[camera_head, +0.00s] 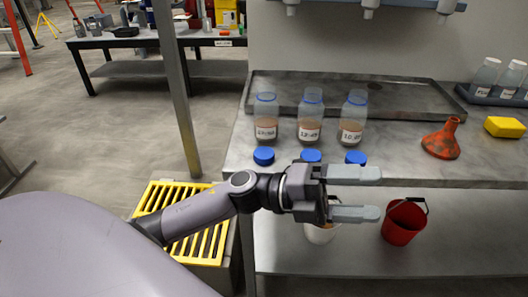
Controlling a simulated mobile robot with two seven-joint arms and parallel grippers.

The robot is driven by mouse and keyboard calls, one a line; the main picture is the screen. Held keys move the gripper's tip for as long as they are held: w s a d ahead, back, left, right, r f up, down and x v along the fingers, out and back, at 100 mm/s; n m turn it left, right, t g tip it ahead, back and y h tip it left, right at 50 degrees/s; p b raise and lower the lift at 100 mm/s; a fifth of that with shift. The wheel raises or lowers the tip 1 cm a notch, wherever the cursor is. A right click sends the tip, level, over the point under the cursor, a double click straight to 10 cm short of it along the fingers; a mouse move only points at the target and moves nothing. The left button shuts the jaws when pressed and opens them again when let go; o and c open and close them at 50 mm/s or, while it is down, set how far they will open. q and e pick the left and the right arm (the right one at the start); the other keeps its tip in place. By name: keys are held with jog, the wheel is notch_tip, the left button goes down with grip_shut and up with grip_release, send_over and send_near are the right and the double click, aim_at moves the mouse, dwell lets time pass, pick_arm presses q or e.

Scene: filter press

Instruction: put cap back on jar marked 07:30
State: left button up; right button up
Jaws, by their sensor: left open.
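Three clear jars with brown contents and blue rings at their tops stand in a row on the steel bench: a left jar (266,117), a middle jar (310,117) and a right jar (353,119). Each has a white label with small writing; I cannot read surely which says 07:30. In front of them lie three blue caps, a left cap (264,156), a middle cap (310,156) and a right cap (356,157). My left gripper (374,193) is open and empty, its fingers pointing right, nearer to me than the caps. It partly overlaps the middle cap in the picture. My right gripper is not in view.
A shallow metal tray (405,101) lies behind the jars. An orange funnel (442,141) and a yellow block (504,127) are on the right, with a rack (490,96) of bottles behind. A red bucket (403,222) stands on the lower shelf. A post (175,85) rises left of the bench.

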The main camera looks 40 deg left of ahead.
pick_arm(q)
jog(key=m+g+y, duration=0.1)
jog(key=m+g, duration=0.2)
jog(key=m, duration=0.2)
jog(key=r+m+g+y, duration=0.15)
jog(key=m+y, duration=0.45)
jog(key=y, duration=1.1)
send_over(256, 155)
jog(key=shift+s+a+r+t+p, duration=0.15)
jog(key=shift+s+t+p, duration=0.1)
jog(key=shift+p, duration=0.2)
jog(key=shift+x, duration=1)
